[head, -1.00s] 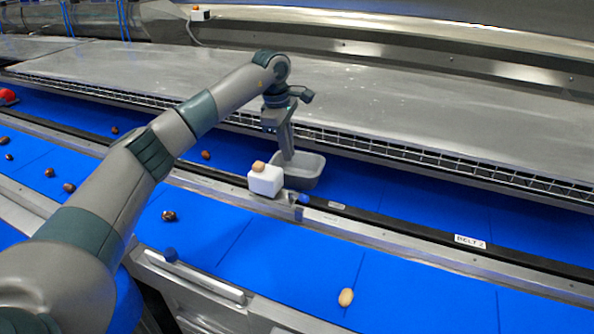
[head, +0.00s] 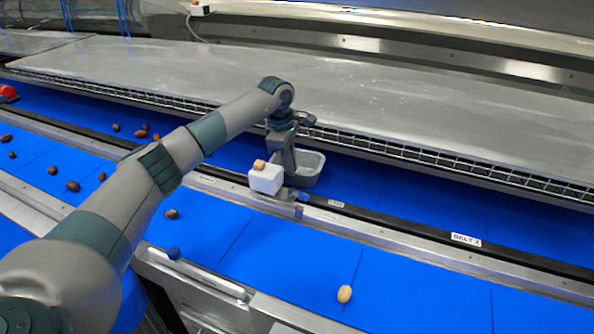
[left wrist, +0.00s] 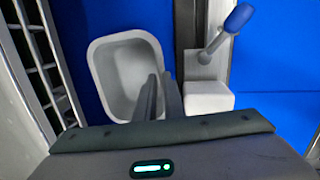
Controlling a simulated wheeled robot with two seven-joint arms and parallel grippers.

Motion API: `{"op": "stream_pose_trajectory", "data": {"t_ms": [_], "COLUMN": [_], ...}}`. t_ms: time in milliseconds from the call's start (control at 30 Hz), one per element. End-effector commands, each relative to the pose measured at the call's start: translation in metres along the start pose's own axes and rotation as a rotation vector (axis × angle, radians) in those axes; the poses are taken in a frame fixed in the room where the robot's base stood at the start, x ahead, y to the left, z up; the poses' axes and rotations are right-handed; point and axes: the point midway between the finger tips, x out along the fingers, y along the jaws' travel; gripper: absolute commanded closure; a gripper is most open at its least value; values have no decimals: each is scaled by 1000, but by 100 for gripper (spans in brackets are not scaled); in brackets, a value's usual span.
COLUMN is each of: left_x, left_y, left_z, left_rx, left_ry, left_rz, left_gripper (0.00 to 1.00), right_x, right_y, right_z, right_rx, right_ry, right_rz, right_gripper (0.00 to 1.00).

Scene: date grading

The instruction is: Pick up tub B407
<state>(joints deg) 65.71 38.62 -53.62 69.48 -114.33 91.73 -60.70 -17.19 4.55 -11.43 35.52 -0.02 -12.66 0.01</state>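A light grey open tub (head: 311,166) stands on the far blue belt, just behind the dark rail; I can read no B407 mark on it. In the left wrist view the tub (left wrist: 108,72) looks empty. My left gripper (head: 290,178) points down at the tub's near wall, beside a white block. In the left wrist view its two dark fingers (left wrist: 160,78) are close together at the tub's right rim; whether they press on the wall is unclear. My right gripper is not in view.
A steel cover (head: 400,110) with a wire-mesh edge (head: 420,163) overhangs behind. Dates (head: 73,186) lie on the belts.

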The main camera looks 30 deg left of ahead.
Motion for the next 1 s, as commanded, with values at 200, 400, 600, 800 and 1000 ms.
{"op": "stream_pose_trajectory", "data": {"t_ms": [200, 400, 600, 800, 1000], "left_x": [18, 42, 48, 48, 48], "left_y": [-2, -2, -2, -2, -2], "left_z": [-4, -5, -6, -6, -6], "left_rx": [-2, -1, 0, 0, 0], "left_ry": [0, -1, 1, 1, 0], "left_rz": [-5, -3, -1, -1, -1], "left_gripper": [91, 91, 91, 91, 100], "right_x": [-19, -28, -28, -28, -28], "right_y": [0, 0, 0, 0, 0], "right_z": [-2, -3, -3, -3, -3], "right_rx": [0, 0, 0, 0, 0], "right_ry": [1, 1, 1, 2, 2], "right_rz": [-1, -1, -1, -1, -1], "right_gripper": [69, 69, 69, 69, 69]}}
